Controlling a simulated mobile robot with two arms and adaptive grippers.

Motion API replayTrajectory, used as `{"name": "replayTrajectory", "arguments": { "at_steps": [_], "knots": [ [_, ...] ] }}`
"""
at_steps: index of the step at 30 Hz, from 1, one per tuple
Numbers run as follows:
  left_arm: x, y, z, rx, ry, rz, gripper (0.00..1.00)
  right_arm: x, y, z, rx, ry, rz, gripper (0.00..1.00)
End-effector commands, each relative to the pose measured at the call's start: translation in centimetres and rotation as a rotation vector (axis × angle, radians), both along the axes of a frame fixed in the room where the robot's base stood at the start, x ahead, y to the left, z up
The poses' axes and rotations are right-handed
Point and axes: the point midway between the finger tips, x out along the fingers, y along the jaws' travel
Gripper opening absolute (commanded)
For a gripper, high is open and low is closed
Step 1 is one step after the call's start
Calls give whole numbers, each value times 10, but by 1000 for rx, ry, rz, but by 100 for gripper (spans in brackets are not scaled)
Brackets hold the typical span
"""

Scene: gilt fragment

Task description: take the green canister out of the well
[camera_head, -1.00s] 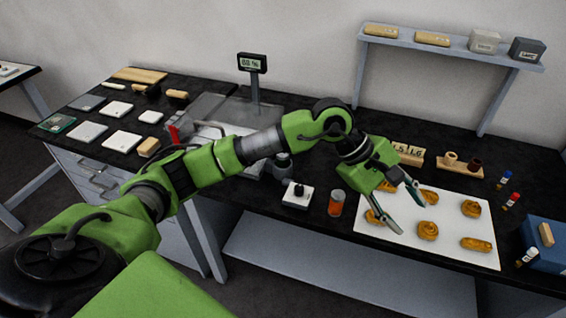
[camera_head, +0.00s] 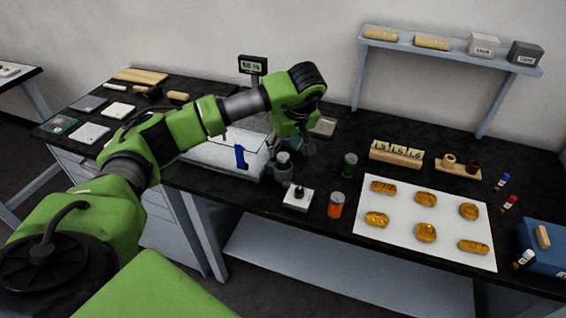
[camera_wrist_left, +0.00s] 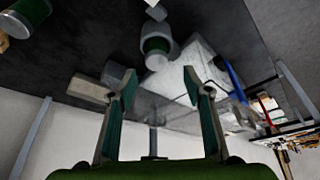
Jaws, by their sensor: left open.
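A grey well (camera_head: 283,168) stands on the black bench at the front right of a pale box. In the left wrist view, a cylinder with a green band, the green canister (camera_wrist_left: 156,45), shows within the grey well. Another dark green canister (camera_head: 349,166) with a pale lid stands alone on the bench to the right; it also shows in the left wrist view (camera_wrist_left: 32,10). My left gripper (camera_wrist_left: 162,82) is open and empty, apart from the canister. In the head view my wrist partly hides the fingers, near and above the well. My right gripper does not show.
An orange canister (camera_head: 335,205) and a small white pad with a dark knob (camera_head: 297,197) stand near the front edge. A blue handle (camera_head: 240,157) is on the pale box. A white sheet (camera_head: 400,228) with several golden pieces lies right. A shelf (camera_head: 450,50) hangs behind.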

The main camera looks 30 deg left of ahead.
Motion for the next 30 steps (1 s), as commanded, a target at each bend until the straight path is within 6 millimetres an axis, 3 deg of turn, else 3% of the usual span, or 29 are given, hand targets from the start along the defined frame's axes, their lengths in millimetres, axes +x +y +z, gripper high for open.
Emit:
{"name": "replayTrajectory", "arguments": {
  "at_steps": [7, 15, 24, 29, 30],
  "knots": [
    [3, 3, -17, -2, 3, -1, 46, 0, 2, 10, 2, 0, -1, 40],
    [11, 11, -54, -2, 1, 1, 46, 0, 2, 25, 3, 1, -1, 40],
    [13, 12, -59, -1, -2, -2, 46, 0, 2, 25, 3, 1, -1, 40],
    [13, 12, -59, -1, -2, -2, 4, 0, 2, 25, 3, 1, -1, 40],
    [13, 12, -59, -1, -2, -1, 4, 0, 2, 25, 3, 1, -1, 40]
  ]
}}
